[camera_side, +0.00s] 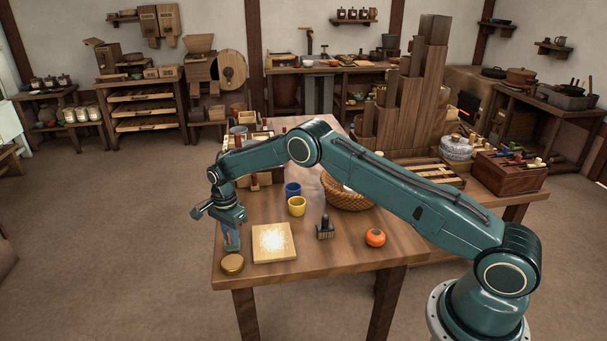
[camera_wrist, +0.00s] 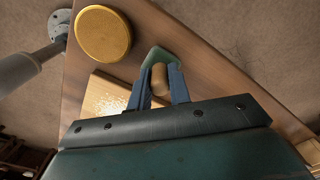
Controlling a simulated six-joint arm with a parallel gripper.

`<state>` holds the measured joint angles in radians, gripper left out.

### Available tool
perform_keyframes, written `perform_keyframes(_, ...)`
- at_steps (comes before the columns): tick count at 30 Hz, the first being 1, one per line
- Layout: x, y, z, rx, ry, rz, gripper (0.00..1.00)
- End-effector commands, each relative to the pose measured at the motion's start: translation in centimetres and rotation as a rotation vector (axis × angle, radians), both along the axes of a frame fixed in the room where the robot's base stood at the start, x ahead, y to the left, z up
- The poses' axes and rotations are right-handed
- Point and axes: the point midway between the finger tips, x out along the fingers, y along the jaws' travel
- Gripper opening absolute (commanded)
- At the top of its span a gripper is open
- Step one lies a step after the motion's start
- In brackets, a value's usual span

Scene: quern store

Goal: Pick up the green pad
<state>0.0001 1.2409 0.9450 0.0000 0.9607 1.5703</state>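The green pad (camera_wrist: 158,56) shows in the wrist view as a small green piece just past my fingertips, with a tan, rounded knob (camera_wrist: 160,80) in front of it. My gripper (camera_wrist: 160,72) has its two blue fingers on either side of the knob, close to it. I cannot tell whether they press on it. In the side view my gripper (camera_side: 231,236) points down at the table's left front part. A small green patch (camera_side: 231,248) shows at its fingertips there. The rest of the pad is hidden by the fingers.
A round gold-lidded tin (camera_side: 232,263) stands close in front of my gripper, with a pale square board (camera_side: 273,256) to its right.

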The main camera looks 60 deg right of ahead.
Motion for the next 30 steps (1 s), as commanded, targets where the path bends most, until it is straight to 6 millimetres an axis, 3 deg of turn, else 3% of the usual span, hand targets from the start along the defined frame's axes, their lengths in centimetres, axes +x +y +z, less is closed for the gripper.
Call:
perform_keyframes(17,0.0,0.0,1.0,0.0,-0.001,0.0,0.0)
perform_keyframes(23,0.0,0.0,3.4,0.0,-0.002,0.0,0.0)
perform_keyframes(30,0.1,0.0,8.0,0.0,-0.004,0.0,0.0)
